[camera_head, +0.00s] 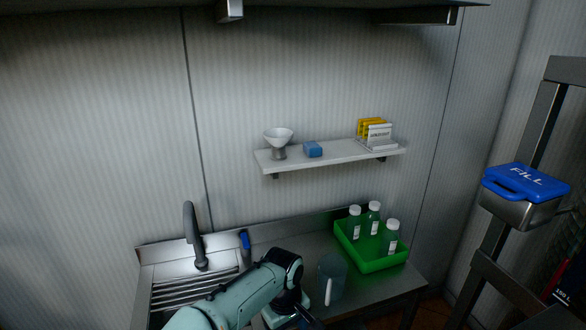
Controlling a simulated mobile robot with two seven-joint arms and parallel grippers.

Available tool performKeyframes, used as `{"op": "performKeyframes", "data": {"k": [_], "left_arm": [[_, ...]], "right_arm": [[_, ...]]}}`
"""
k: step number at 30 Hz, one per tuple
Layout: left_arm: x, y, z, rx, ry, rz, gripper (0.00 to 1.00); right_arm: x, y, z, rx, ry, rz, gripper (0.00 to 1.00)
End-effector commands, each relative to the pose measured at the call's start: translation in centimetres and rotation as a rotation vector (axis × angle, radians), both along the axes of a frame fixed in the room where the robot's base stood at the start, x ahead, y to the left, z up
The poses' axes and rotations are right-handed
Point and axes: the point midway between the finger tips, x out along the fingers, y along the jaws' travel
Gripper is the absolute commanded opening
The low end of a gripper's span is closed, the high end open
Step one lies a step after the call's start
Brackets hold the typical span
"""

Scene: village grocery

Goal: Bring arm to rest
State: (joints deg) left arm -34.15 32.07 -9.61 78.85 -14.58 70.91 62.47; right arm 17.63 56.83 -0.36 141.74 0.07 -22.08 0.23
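My one visible arm (225,303) is mint green and comes in from the bottom, left of the middle. It bends down at a dark wrist joint (284,268) over the front of the steel counter (395,287). A dark part at its end (308,316), probably my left gripper, is cut off by the bottom edge. Its fingers cannot be made out. A grey see-through jug (331,272) with a pale handle stands close to the right of the wrist; whether they touch cannot be told. My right gripper is not in view.
A green tray (372,264) holds three white-capped bottles at the counter's right. A sink with a grey tap (194,235) is at the left. A wall shelf (330,157) bears a white funnel, a blue block and yellow-white packets. A blue-lidded "FILL" box (525,185) is at the right.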

Motion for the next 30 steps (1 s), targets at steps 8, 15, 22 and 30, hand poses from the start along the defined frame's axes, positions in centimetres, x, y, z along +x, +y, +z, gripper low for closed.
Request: {"op": "performKeyframes", "data": {"k": [8,15,22,30], "left_arm": [[-3.7,4.4,-20.6,-0.117,0.092,-0.149,0.7],[-14.4,8.6,-34.9,-0.242,0.109,-0.207,0.7],[-26.2,10.8,-41.0,-0.293,0.079,-0.217,0.7],[-30.4,11.2,-41.5,-0.288,0.054,-0.228,0.7]], "right_arm": [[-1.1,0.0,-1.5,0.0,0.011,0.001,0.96],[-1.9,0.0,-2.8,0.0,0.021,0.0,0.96],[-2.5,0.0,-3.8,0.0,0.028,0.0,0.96],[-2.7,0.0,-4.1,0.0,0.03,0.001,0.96]]}}
